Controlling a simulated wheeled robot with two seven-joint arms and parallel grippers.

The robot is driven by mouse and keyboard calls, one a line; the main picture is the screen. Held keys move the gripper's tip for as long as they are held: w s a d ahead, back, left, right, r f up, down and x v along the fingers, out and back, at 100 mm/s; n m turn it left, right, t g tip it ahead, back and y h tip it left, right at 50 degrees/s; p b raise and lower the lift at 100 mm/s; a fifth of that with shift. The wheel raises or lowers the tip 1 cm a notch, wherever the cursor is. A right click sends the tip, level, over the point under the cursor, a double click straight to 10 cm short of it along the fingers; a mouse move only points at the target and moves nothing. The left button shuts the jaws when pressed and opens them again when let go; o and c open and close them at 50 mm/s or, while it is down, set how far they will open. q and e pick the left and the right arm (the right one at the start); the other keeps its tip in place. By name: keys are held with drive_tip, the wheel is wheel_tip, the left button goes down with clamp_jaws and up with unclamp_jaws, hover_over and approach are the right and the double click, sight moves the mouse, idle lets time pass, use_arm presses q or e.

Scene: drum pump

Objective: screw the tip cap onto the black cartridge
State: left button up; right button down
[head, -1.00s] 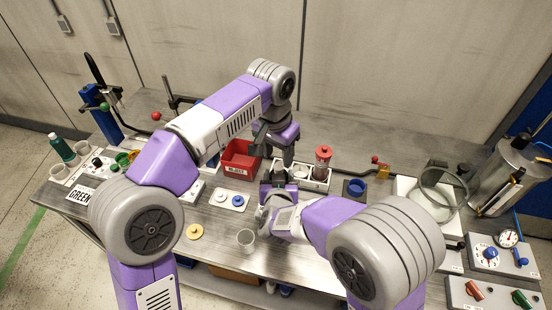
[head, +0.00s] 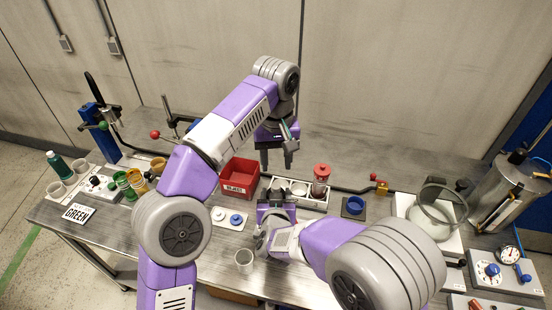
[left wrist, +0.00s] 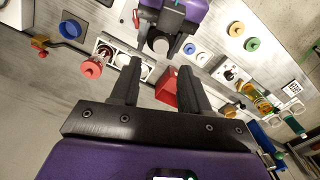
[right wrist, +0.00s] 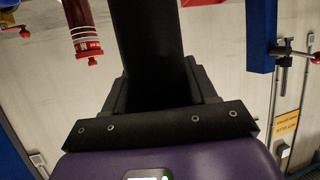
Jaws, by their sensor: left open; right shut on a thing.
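My right gripper (head: 275,212) is low over the bench's front middle. In the right wrist view it is shut on the black cartridge (right wrist: 147,45), which fills the gap between its fingers. The left wrist view shows my right gripper from above, with a round grey end (left wrist: 160,44) between its jaws; I cannot tell whether this is a cap. My left gripper (head: 278,158) is open and empty, raised behind the right one; its fingers also show in the left wrist view (left wrist: 160,75). A white disc (head: 218,214) and blue disc (head: 237,219), possibly caps, lie on a white plate.
A red reject bin (head: 240,177) stands left of the grippers. A white rack (head: 312,202) holds a red-topped cartridge (head: 321,178) to the right. A blue ring (head: 354,205) lies further right.

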sight(276, 186)
idle(0.4)
use_arm(q)
drive_tip(key=shift+f, duration=3.95)
drive_tip(key=shift+c, duration=0.2)
clamp_jaws()
drive_tip(key=m, duration=0.6)
drive_tip(key=shift+s+m, duration=0.1)
drive_tip(key=shift+m, duration=0.2)
drive_tip(key=shift+o, duration=0.6)
unclamp_jaws()
